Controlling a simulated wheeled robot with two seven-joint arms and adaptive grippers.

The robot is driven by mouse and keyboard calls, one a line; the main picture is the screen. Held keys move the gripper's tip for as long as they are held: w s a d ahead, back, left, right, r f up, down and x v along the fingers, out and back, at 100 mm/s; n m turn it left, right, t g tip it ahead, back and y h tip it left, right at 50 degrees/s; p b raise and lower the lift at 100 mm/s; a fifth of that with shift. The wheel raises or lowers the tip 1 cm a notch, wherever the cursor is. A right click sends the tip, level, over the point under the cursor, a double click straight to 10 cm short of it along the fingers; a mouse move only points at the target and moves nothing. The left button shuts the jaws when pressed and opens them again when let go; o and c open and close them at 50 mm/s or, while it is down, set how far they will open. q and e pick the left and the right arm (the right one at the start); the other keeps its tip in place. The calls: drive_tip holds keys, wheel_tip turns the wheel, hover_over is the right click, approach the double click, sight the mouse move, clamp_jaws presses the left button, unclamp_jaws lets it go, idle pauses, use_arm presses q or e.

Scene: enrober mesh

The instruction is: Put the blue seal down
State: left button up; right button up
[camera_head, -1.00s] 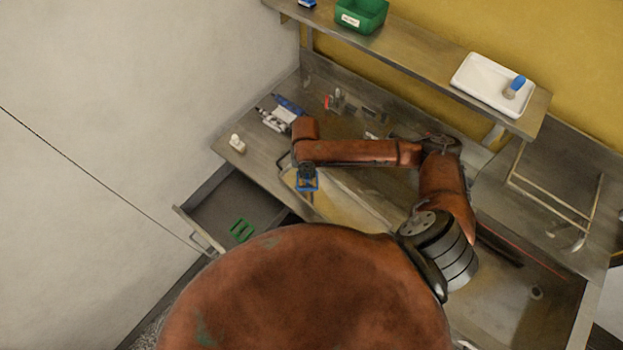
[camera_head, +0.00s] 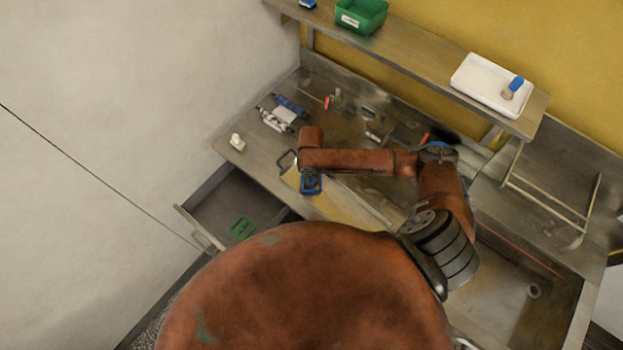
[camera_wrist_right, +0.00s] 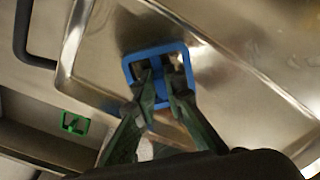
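The blue seal (camera_head: 311,184) is a small square frame over the near left end of a shallow metal tray (camera_head: 341,204). It also shows in the right wrist view (camera_wrist_right: 128,68), above the shiny tray floor (camera_wrist_right: 230,60). My right gripper (camera_wrist_right: 163,78) has its green fingers close together within the frame's outline and appears shut on the seal's middle part. The fingertips' contact is partly hidden. I cannot tell whether the seal touches the tray. In the head view my arm hides most of the right gripper. My left gripper is not in view.
An open drawer (camera_head: 222,200) with a green seal (camera_head: 242,229) lies below the bench at left. A white bottle-like item (camera_head: 237,142) and metal parts (camera_head: 277,118) stand on the bench. A shelf (camera_head: 415,62) bears a green bin (camera_head: 361,14) and a white tray (camera_head: 473,84).

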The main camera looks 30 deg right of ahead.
sight(311, 179)
drive_tip(key=o, duration=0.3)
drive_tip(key=shift+o, duration=0.2)
wheel_tip(311, 179, up, 12)
drive_tip(key=b, duration=0.1)
drive_tip(key=shift+r, duration=0.2)
idle(0.6)
